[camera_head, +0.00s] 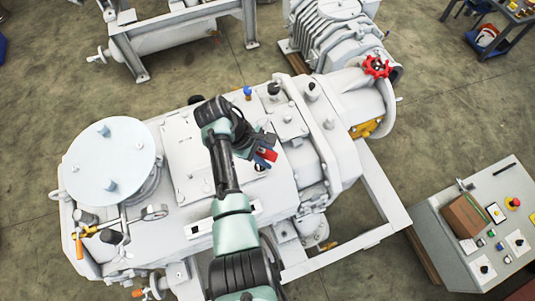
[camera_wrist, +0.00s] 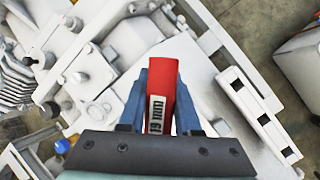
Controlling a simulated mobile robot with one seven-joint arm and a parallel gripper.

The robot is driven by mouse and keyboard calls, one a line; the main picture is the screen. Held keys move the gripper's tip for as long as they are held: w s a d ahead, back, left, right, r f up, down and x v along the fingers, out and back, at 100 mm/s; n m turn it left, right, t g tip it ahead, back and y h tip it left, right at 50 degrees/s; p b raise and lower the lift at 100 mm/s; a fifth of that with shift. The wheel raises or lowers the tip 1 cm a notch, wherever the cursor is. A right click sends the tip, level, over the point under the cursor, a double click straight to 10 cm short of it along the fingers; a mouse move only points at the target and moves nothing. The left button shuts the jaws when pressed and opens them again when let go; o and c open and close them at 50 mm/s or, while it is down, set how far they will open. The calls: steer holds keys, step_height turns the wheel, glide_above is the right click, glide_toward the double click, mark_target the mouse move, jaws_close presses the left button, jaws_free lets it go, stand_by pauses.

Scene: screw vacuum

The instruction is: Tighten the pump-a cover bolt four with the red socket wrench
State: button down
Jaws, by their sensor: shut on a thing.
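My gripper (camera_head: 266,150) is above the white pump body (camera_head: 285,190), right of its raised flat panel. It is shut on the red socket wrench (camera_head: 268,155). In the wrist view, the blue fingers of my gripper (camera_wrist: 162,85) hold the red wrench (camera_wrist: 175,75) from both sides. The wrench's working end is hidden. A round pale cover (camera_head: 110,155) on the pump's left end carries small raised bolt-like parts (camera_head: 110,184). I cannot tell which fastener is bolt four.
A red handwheel (camera_head: 377,67) and yellow part (camera_head: 366,128) are at the pump's right end. Orange-handled valves (camera_head: 80,245) stick out at the left. A grey control console (camera_head: 478,225) stands at the right. Concrete floor is open between console and pump frame.

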steer(key=shift+f+b, duration=0.55)
steer(key=shift+f, duration=0.1)
steer(key=shift+m, duration=0.3)
steer(key=m+g+b, duration=0.1)
steer(key=m, duration=0.1)
steer(key=m+g+b, duration=0.1)
steer(key=m, duration=0.1)
steer(key=s+m+g+y+b, duration=0.1)
steer(key=m+b, duration=0.1)
steer(key=shift+s+a+f, duration=0.1)
steer(key=shift+a+f, duration=0.1)
steer(key=shift+a, duration=0.05)
steer(key=m+b, duration=0.1)
steer(key=m, duration=0.1)
steer(key=m+g+y, duration=0.1)
steer(key=m, duration=0.1)
steer(key=a+m+y+b, duration=0.1)
steer(key=shift+s+m+g+b, duration=0.3)
steer(key=shift+s+m+b, duration=0.05)
steer(key=shift+s+m, duration=0.05)
steer(key=shift+r+p, duration=0.1)
steer(key=shift+p, duration=0.3)
steer(key=shift+d+n+p, duration=0.15)
steer(key=shift+n+p, duration=0.45)
steer(key=shift+p, duration=0.05)
